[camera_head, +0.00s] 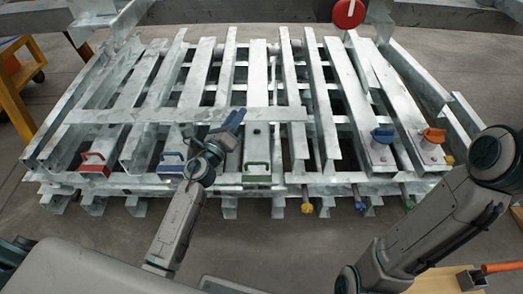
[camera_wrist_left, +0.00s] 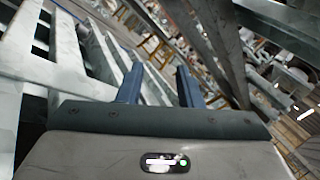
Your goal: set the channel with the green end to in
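The channel with the green end (camera_head: 257,172) is a grey metal beam with a green handle-shaped bracket at its front. Its front end lies near the rack's front rail, and its green end appears slightly nearer to me than the red and blue ones. A crossbar hides part of it. My left gripper (camera_head: 236,119) is above the rack, left of and beyond the green end, apart from it. The left wrist view shows its two blue fingers (camera_wrist_left: 160,80) spread with nothing between them. My right arm comes in at the right; its gripper is out of view.
Channels with a red end (camera_head: 95,163) and a blue end (camera_head: 172,162) lie to the left. Yellow (camera_head: 307,207), blue (camera_head: 361,205) and green (camera_head: 409,203) knobs stick out at the front right.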

